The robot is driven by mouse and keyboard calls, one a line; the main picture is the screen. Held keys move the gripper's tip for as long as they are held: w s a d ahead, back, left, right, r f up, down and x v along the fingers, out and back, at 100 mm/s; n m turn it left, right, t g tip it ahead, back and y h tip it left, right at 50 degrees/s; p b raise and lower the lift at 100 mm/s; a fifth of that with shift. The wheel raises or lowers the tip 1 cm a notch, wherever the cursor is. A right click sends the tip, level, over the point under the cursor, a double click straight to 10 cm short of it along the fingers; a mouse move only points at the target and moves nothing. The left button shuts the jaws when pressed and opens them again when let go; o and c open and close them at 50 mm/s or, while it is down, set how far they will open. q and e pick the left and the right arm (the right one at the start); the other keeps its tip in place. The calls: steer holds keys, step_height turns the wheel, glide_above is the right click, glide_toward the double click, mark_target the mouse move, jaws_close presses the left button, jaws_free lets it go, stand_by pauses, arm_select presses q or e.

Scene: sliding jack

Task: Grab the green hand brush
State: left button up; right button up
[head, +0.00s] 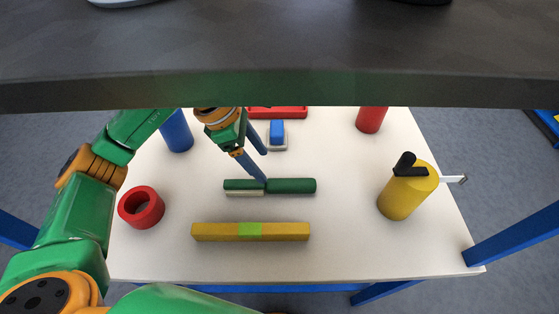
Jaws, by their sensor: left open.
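The green hand brush (292,186) lies on the white table, its length running left to right. A pale bristle strip shows along the lower side of its left half. My left gripper (266,166) reaches down from above with its blue fingers apart. One fingertip overlaps the middle of the brush in the picture; the other is further back and to the right. I cannot tell whether the finger touches the brush. My right gripper does not show.
A yellow bar with a green middle (275,231) lies in front of the brush. A red ring (142,207) is at left, a yellow cylinder with a black top piece (404,196) at right. Blue (177,132) and red (371,119) cylinders stand behind. A dark shelf (300,60) overhangs the back.

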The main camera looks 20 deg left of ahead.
mark_target(270, 183)
arm_select(q)
steer(key=f, duration=0.1)
steer(key=s+d+f, duration=0.1)
steer(key=f, duration=0.1)
steer(key=d+f+p, duration=0.1)
steer(key=f, duration=0.1)
steer(key=shift+s+f, duration=0.1)
steer(key=shift+s, duration=0.05)
steer(key=shift+w+d+f, duration=0.1)
steer(key=shift+w+f, duration=0.15)
steer(key=shift+f, duration=0.1)
jaws_close()
